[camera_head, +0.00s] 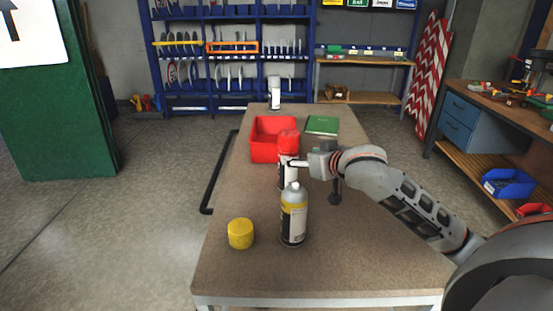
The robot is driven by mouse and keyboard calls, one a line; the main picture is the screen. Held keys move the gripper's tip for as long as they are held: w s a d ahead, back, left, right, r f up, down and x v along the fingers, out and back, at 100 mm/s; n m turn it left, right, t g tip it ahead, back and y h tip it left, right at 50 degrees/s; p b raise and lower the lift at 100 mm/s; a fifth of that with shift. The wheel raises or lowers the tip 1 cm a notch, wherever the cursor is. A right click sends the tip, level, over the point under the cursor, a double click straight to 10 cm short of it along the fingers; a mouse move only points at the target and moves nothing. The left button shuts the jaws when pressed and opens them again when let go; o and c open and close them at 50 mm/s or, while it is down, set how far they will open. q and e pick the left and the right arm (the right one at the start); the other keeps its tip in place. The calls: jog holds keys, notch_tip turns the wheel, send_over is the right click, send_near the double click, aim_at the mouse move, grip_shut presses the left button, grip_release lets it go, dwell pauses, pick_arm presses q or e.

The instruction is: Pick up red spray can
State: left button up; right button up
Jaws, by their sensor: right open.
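The red spray can (288,143) stands upright on the table, with a red top and a pale, dark-marked lower body. Its lower part is partly hidden by the yellow-and-white spray can (293,222) in front of it. My right gripper (298,163) is open at the right side of the red can, level with its upper middle. A pale finger overlaps the can's edge in the picture. I cannot tell whether it touches, and the other finger is not clearly visible. My left gripper is out of view.
On the table (235,280) are a yellow cap (240,234) at front left, a red bin (262,151) behind the red can, a green book (322,125) and a white spray can (274,92) at the far end. The front right of the table is clear.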

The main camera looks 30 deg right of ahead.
aim_at(288, 155)
jog(key=shift+w+f, duration=0.15)
jog(key=shift+w, duration=0.5)
jog(key=x, duration=0.6)
jog(key=shift+w+a+f, duration=0.15)
jog(key=shift+a+f, duration=0.15)
jog(key=shift+a, duration=0.05)
jog(key=shift+c, duration=0.5)
jog(key=c, duration=1.2)
jog(key=shift+r, duration=0.1)
jog(key=shift+c, duration=1.3)
